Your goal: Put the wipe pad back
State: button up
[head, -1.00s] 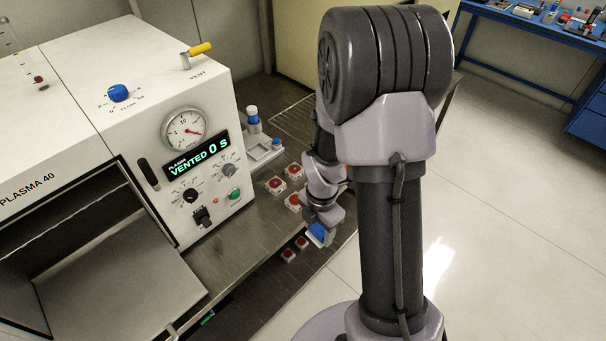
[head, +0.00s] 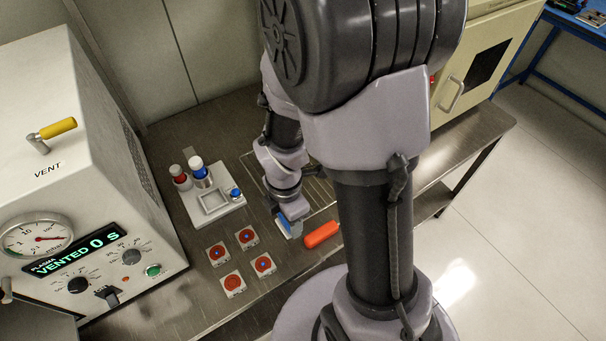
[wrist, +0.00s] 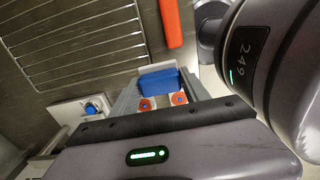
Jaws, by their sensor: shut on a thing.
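The wipe pad, a blue block with a pale face, is in my gripper (head: 289,222). In the head view the pad (head: 284,227) is right of the white caddy (head: 233,205), apart from it. In the wrist view the blue pad (wrist: 158,80) sits between the fingers of my gripper (wrist: 160,87), which is shut on it. The caddy holds a red-capped bottle (head: 180,177), a blue-capped bottle (head: 200,172), a small blue-topped item (head: 236,193) and an empty square recess (head: 213,202). Part of the caddy shows at left in the wrist view (wrist: 67,113).
Several white squares with red discs (head: 233,283) lie in front of the caddy. An orange-red handled object (head: 322,235) lies right of the pad. A wire rack (wrist: 85,45) lies behind. The plasma machine (head: 75,200) stands at left, a cream cabinet (head: 475,70) at right.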

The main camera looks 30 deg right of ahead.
jog(key=w+d, duration=0.3)
jog(key=w+d+f+b, duration=0.1)
jog(key=w+d, duration=0.2)
jog(key=w+d+b, duration=0.1)
jog(key=w+d, duration=0.1)
jog(key=w, duration=0.2)
jog(key=shift+d+f, duration=0.25)
jog(key=shift+d, duration=0.15)
jog(key=f+b, duration=0.1)
jog(key=f, duration=0.1)
jog(key=f+b, duration=0.1)
jog(key=f, duration=0.1)
jog(key=shift+w+d+b, duration=0.2)
jog(key=shift+w+b, duration=0.1)
jog(key=shift+b, duration=0.05)
jog(key=shift+r, duration=0.25)
jog(key=o, duration=0.8)
jog(key=shift+f, duration=0.2)
jog(key=o, duration=0.4)
